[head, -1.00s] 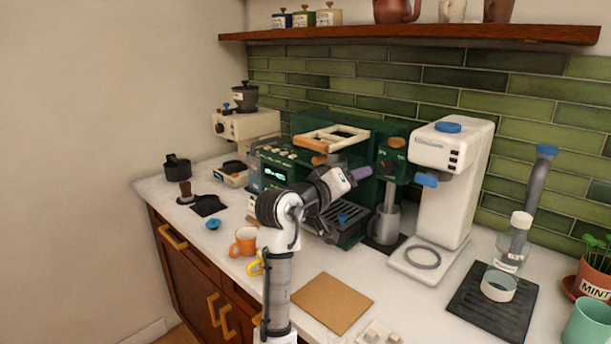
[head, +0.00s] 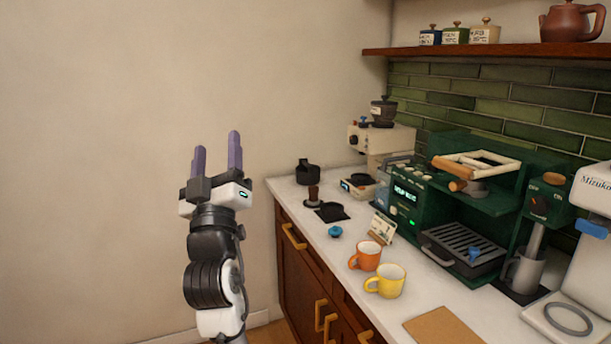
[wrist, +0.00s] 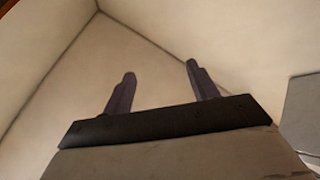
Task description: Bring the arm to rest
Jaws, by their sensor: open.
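My gripper (head: 216,160) is raised at the left of the head view, its two purple fingers pointing up in front of the bare wall. It is to the left of the counter and apart from everything on it. In the wrist view my gripper (wrist: 160,85) shows its fingers spread with nothing between them. Behind them are only pale wall and ceiling surfaces.
The counter (head: 385,325) holds an orange mug (head: 366,256), a yellow mug (head: 390,282), a green espresso machine (head: 405,212), a grinder (head: 380,140) and a tamper (head: 312,192). A wooden shelf (head: 480,55) hangs above. The space around my gripper is clear.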

